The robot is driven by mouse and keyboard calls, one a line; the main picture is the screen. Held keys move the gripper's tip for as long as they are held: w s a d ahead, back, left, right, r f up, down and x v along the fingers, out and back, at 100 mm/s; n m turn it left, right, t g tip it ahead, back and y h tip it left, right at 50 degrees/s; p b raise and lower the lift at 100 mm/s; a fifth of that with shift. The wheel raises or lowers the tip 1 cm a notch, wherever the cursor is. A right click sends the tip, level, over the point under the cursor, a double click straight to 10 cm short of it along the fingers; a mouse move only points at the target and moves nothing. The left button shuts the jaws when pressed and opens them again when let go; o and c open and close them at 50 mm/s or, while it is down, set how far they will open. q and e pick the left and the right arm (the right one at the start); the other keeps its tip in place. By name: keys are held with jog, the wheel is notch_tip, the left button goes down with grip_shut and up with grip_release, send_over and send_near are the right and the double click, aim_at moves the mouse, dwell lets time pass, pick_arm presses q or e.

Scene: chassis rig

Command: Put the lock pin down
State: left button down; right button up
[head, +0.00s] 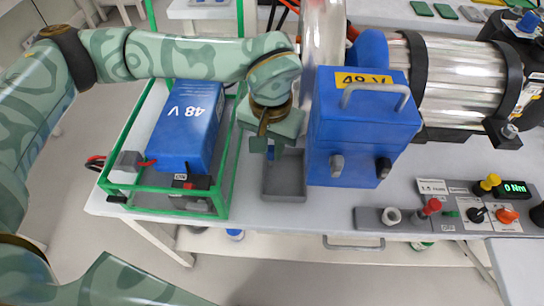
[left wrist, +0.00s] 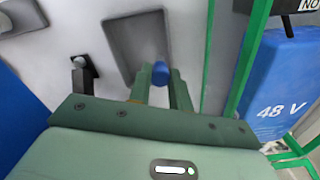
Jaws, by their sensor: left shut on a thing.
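My left gripper (head: 263,144) points down beside the blue 48 V box and is shut on the lock pin (head: 271,153), of which only a small blue part shows. In the left wrist view the blue end of the lock pin (left wrist: 160,72) sits between the two green fingertips (left wrist: 161,82); the rest is hidden. A shallow grey tray (head: 284,179) lies on the bench just in front of the gripper. It also shows in the left wrist view (left wrist: 128,46), where the pin overlaps its near right corner. I cannot tell the pin's height above it. My right gripper is not in view.
A green frame (head: 228,170) holding a blue 48 V battery (head: 186,128) stands close left of the gripper. A blue box with a handle (head: 362,130) stands close right. A control strip (head: 450,221) with several knobs lies at the right front.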

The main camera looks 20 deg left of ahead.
aim_at(271, 159)
pick_arm(q)
jog(key=shift+f+b, duration=0.65)
jog(key=shift+f, duration=1.4)
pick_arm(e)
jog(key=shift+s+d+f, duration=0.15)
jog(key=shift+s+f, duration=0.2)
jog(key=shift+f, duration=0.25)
pick_arm(q)
jog(key=shift+f, duration=0.15)
jog(key=c, duration=1.3)
grip_release()
notch_tip(271, 159, up, 12)
jog(key=p, duration=0.4)
jog(key=shift+f, duration=0.1)
jog(key=shift+r, duration=0.3)
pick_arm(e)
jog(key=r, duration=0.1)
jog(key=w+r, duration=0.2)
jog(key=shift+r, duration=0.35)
